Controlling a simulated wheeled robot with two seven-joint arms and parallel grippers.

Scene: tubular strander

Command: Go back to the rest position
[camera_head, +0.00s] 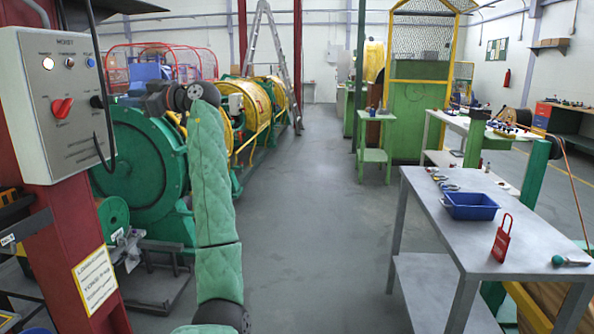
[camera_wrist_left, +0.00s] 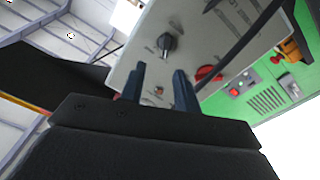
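My left arm, in a green padded sleeve, rises through the middle of the head view. Its dark left gripper (camera_head: 150,103) points left, in front of the green machine and right of the grey control box (camera_head: 62,135). In the left wrist view, the two fingers of the left gripper (camera_wrist_left: 160,82) stand apart with nothing held between them. Behind them is the control box face (camera_wrist_left: 190,25) with a black knob (camera_wrist_left: 167,44) and a red knob (camera_wrist_left: 208,73). The red rotary switch (camera_head: 62,108) also shows in the head view. My right gripper is not in view.
The green and yellow strander (camera_head: 140,150) runs along the left. A red post (camera_head: 75,230) carries the box. The middle floor (camera_head: 310,200) is clear.

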